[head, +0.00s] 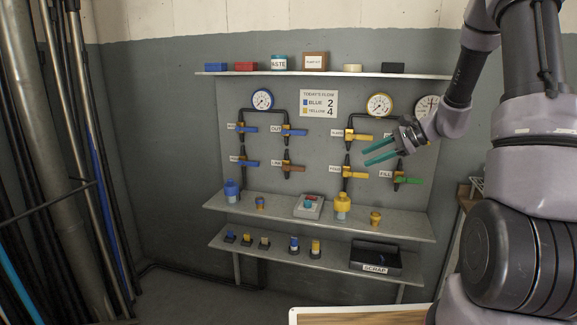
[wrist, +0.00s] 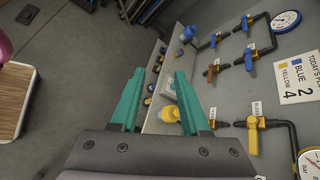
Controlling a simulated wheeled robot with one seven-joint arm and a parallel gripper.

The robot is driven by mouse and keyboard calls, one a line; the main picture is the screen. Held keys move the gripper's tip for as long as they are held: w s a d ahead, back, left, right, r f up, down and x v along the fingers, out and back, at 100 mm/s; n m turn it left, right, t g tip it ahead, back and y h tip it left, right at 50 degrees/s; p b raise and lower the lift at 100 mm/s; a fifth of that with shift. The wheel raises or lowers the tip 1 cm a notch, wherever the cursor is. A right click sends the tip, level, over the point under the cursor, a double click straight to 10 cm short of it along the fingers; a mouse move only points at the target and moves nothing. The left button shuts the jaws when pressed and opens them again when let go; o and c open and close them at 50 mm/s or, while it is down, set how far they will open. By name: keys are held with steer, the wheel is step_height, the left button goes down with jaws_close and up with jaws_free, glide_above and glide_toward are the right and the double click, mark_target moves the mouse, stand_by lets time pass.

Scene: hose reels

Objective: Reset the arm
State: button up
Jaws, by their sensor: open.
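My gripper (head: 379,151) is raised in front of the right half of the valve panel (head: 315,165) in the head view. Its two teal fingers are spread apart with nothing between them. In the wrist view my gripper (wrist: 161,95) also shows open and empty. Beyond the fingers there, the yellow-topped bottle (wrist: 171,113) appears near the right finger, on the shelf. My arm comes in from the right side of the head view. I cannot tell how far the fingers are from the yellow-handled valve (head: 360,136) behind them.
An upper shelf (head: 430,76) holds small boxes. A middle shelf (head: 270,207) carries blue and yellow bottles and a grey device (head: 309,207). A lower shelf (head: 335,265) holds small parts and a black scrap tray (head: 376,257). Pipes (head: 60,150) stand at left. A wooden-topped surface (head: 360,317) is in front.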

steer(key=s+a+r+n+g+h, duration=0.1)
steer(key=s+a+r+n+h, duration=0.15)
steer(key=s+r, duration=0.4)
steer(key=s+a+r+n+h, duration=0.1)
steer(key=s+r+n, duration=0.35)
steer(key=s, duration=0.25)
steer(key=s+d+r+n+t+h, duration=0.1)
steer(key=s+r+n+h, duration=0.1)
steer(key=s, duration=0.5)
steer(key=s+d+r+n+t+h, duration=0.2)
steer(key=s+r+h, duration=0.1)
steer(key=s+r, duration=0.2)
steer(key=shift+s+r, duration=0.15)
steer(key=shift+s, duration=0.75)
